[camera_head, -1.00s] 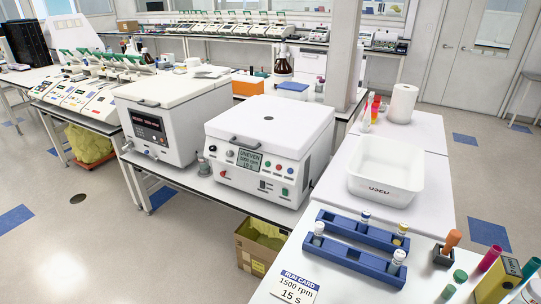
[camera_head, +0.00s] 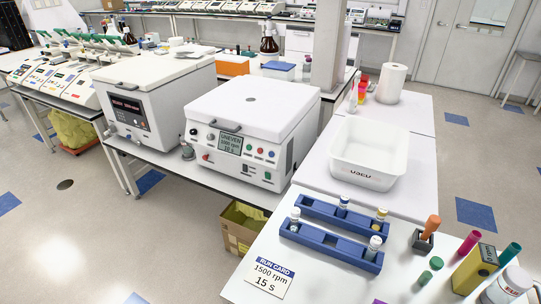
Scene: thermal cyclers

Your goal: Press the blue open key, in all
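A white benchtop centrifuge (camera_head: 250,115) stands on the middle bench with its lid down. Its front display (camera_head: 230,144) reads "UNEVEN", 1000 rpm, 15 s. A row of small round coloured keys (camera_head: 260,152) sits right of the display; they are too small for me to tell the blue one surely. More knobs and buttons sit left of and below the display. A second white unit (camera_head: 155,85) with a dark panel stands to its left, also closed. Neither of my grippers is in view.
The near table holds a run card (camera_head: 268,277) reading 1500 rpm, 15 s, a blue rack (camera_head: 325,243) with several capped tubes, a white tub (camera_head: 370,153), coloured tubes and a yellow box (camera_head: 474,268). A cardboard box (camera_head: 238,232) is on the floor.

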